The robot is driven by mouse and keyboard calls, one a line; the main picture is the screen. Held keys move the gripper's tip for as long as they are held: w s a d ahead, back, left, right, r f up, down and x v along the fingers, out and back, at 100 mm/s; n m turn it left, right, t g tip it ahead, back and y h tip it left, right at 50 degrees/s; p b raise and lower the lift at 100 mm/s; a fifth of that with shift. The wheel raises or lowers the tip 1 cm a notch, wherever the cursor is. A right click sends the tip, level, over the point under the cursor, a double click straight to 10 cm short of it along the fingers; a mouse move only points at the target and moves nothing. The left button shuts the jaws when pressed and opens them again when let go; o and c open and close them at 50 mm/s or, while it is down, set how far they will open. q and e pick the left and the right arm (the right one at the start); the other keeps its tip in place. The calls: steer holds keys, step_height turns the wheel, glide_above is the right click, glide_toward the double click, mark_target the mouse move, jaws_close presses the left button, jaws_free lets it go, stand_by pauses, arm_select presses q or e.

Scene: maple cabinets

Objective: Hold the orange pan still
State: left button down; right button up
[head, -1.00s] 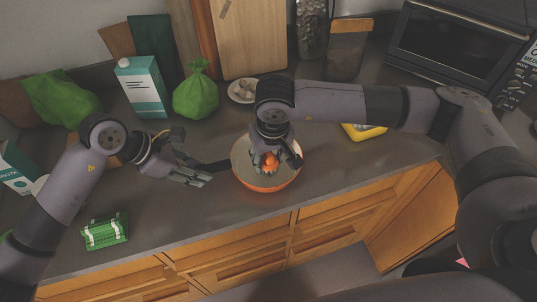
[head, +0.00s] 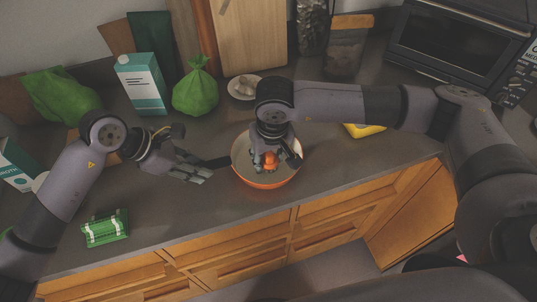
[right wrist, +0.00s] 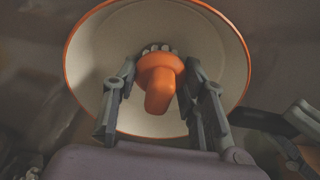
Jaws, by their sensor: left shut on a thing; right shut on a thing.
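The orange pan (head: 276,186) with a cream inside stands on the worktop below the middle of the head view. It also fills the upper middle of the right wrist view (right wrist: 215,70). Its dark handle (head: 219,161) points left. My left gripper (head: 204,170) is shut on the handle end. My right gripper (head: 273,158) reaches down into the pan from above. It is shut on an orange scrub brush (right wrist: 160,80), whose pale bristles show at the pan's inner surface. Whether the bristles touch the pan is hard to tell.
A green-wrapped pack (head: 105,228) lies near the front edge at left. A carton (head: 141,83), a green bag (head: 196,90) and a small plate (head: 237,95) stand behind. A yellow thing (head: 365,131) is partly behind my right arm. The worktop in front of the pan is clear.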

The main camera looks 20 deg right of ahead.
steer(key=shift+f, duration=0.45)
steer(key=shift+w, duration=0.15)
steer(key=shift+w+r, duration=0.1)
steer(key=shift+w, duration=1.6)
